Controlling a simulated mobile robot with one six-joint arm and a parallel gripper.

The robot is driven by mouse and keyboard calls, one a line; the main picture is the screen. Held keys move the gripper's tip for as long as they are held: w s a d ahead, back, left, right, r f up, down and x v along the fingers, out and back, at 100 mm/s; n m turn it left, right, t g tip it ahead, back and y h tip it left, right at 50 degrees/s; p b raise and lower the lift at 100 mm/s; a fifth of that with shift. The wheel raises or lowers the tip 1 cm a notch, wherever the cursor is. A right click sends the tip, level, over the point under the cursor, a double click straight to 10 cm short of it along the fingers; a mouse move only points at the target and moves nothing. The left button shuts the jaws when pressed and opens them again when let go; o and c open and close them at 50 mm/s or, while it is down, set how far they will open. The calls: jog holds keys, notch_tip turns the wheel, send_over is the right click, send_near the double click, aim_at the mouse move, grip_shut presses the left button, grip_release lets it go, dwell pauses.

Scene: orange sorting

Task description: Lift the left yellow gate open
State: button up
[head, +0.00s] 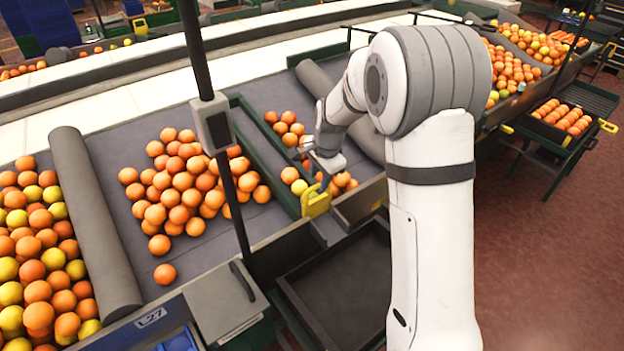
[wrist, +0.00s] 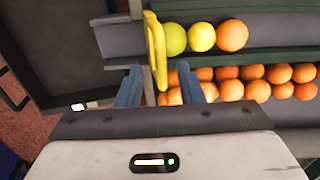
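The yellow gate (head: 316,200) stands at the near end of a narrow lane that holds oranges. In the wrist view the yellow gate (wrist: 157,52) is an upright strip with its lower end showing between my two blue fingers. My gripper (head: 322,183) is just above and behind the gate in the head view. In the wrist view my gripper (wrist: 158,72) is open, with a clear gap on either side of the gate. I cannot tell how far the fingertips are from it in depth.
A dark empty tray (head: 340,290) lies below the lane's near end. A large pile of oranges (head: 190,185) lies on the belt to the left. A dark post (head: 214,125) with a grey box stands left of the lane. Grey rollers (head: 95,220) cross the belt.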

aim_at(317, 200)
jog(key=shift+w+a+f, duration=0.1)
jog(key=shift+w+f, duration=0.1)
jog(key=shift+f, duration=0.9)
grip_shut()
